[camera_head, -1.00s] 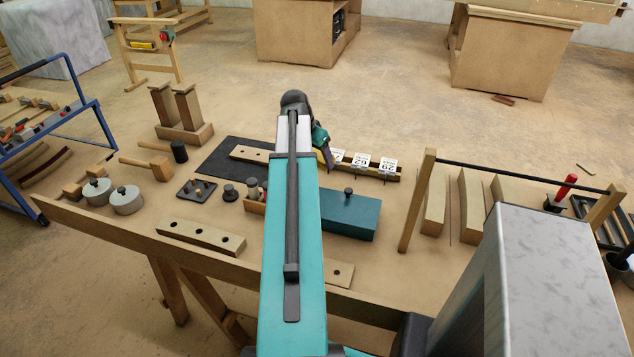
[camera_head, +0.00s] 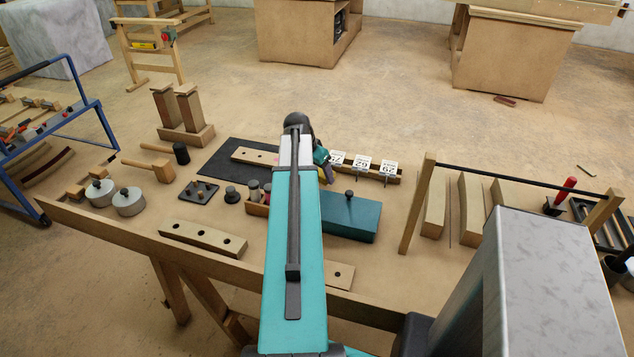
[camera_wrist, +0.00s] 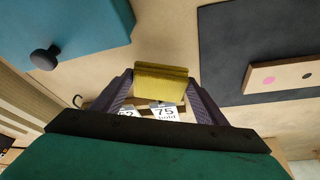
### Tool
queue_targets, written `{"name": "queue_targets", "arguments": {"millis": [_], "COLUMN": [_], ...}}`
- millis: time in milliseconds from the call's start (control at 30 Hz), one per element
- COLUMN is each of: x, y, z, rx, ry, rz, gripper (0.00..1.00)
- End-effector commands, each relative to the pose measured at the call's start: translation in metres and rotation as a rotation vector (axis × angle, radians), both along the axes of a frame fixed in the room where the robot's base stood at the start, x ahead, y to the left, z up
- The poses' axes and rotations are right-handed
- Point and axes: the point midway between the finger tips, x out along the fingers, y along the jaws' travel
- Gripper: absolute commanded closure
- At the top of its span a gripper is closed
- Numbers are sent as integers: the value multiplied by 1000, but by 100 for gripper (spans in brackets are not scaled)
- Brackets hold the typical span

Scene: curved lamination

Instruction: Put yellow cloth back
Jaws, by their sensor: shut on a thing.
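The yellow cloth (camera_wrist: 161,83) is a folded block between the two dark ribbed fingers of my gripper (camera_wrist: 160,92) in the wrist view. My gripper is shut on it. Below the cloth in that view are white number cards (camera_wrist: 166,113) on a wooden strip, one reading 75. In the head view my arm hides most of the gripper and cloth. The gripper end shows over the work table, left of the number cards (camera_head: 361,166) and behind the teal box (camera_head: 348,217). I cannot tell the cloth's height above the table.
The teal box with a dark knob also shows in the wrist view (camera_wrist: 80,28). A wooden frame with a dark bar (camera_head: 417,205) stands at right. Weights (camera_head: 129,202) and mallets lie at left.

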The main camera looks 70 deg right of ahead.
Motion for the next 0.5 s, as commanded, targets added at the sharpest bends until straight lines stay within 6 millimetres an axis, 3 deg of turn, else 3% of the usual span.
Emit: {"name": "queue_targets", "arguments": {"millis": [500], "x": [0], "y": [0], "z": [-35], "rx": [0], "ry": [0], "rz": [0], "gripper": [51]}}
